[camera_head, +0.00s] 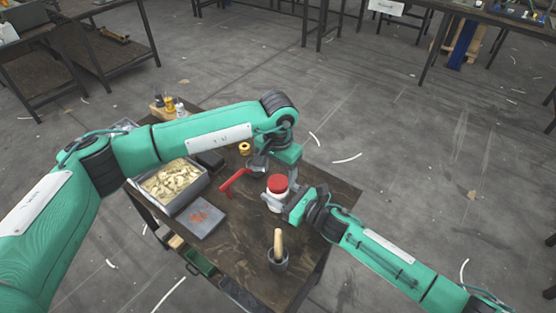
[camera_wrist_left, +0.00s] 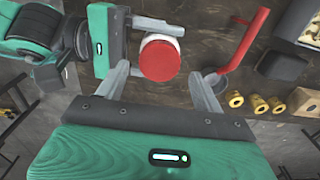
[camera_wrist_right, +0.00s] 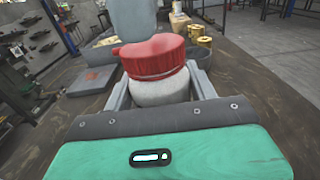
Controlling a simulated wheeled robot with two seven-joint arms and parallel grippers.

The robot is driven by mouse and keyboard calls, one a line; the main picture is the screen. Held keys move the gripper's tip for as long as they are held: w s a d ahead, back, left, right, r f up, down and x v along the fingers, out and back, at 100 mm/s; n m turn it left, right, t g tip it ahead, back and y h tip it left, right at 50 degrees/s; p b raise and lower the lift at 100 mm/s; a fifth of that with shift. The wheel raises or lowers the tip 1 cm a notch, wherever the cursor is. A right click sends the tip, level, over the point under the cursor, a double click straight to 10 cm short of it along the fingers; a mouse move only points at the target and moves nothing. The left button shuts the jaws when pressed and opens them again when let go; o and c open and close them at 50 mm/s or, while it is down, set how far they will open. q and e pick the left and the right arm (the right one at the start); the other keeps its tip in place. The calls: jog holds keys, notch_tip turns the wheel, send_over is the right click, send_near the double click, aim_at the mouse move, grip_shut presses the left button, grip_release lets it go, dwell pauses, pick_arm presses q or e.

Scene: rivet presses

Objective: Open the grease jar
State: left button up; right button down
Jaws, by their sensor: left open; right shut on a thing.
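The grease jar (camera_head: 276,203) is white with a red lid (camera_head: 277,184) and stands upright on the dark table. Its lid is on, and it shows in the left wrist view (camera_wrist_left: 172,40) and right wrist view (camera_wrist_right: 160,90). My right gripper (camera_wrist_right: 160,92) is shut on the white body of the jar, below the lid. My left gripper (camera_wrist_left: 160,78) is open and empty, its fingers apart above the jar. In the right wrist view a grey finger of it hangs just over the lid; I cannot tell whether it touches.
A red-handled tool (camera_head: 234,181) lies left of the jar. A bin of pale pieces (camera_head: 206,187) and a grey flat box (camera_head: 183,223) stand further left. Brass rings (camera_wrist_left: 257,103) stand behind the jar.

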aim_at(278, 181)
pick_arm(q)
jog(key=shift+f, duration=1.55)
jog(key=shift+c, duration=0.2)
